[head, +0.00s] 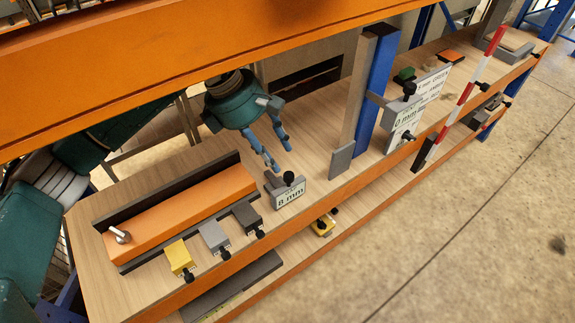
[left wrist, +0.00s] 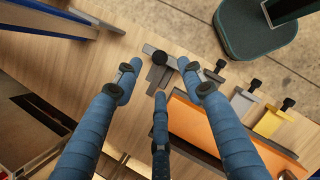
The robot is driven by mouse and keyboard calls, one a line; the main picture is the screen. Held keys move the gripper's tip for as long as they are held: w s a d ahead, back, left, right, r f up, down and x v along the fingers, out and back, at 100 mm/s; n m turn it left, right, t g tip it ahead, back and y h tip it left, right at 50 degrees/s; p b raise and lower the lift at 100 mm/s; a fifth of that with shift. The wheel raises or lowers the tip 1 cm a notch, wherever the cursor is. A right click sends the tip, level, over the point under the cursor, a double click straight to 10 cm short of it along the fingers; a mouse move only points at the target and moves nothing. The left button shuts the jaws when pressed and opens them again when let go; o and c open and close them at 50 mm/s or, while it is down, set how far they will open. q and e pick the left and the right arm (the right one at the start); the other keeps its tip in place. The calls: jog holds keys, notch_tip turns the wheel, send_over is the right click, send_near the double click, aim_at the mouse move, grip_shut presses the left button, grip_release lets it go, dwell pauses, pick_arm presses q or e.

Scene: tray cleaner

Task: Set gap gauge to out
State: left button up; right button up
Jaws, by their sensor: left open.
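A small grey gauge block with a white "8 mm" label (head: 289,199) and a black round knob on top stands near the front edge of the wooden bench. In the left wrist view the gauge block (left wrist: 172,64) shows as a grey T-shape with its black knob, just beyond my fingertips. My left gripper (head: 280,157) is open and empty, pointing down just behind and left of the block, apart from it. In the left wrist view its blue fingers (left wrist: 160,76) are spread. My right gripper is not in view.
An orange bar (head: 180,212) lies left, with yellow (head: 179,257), grey (head: 213,237) and dark (head: 246,216) knobbed blocks before it. An orange beam (head: 150,55) crosses above.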

aim_at(289, 174)
pick_arm(q)
jog(key=p+x, duration=0.2)
jog(key=x, duration=0.5)
jog(key=shift+w+d, duration=0.15)
jog(key=shift+d+f, duration=0.15)
jog(key=shift+f, duration=0.35)
jog(key=shift+c, duration=0.2)
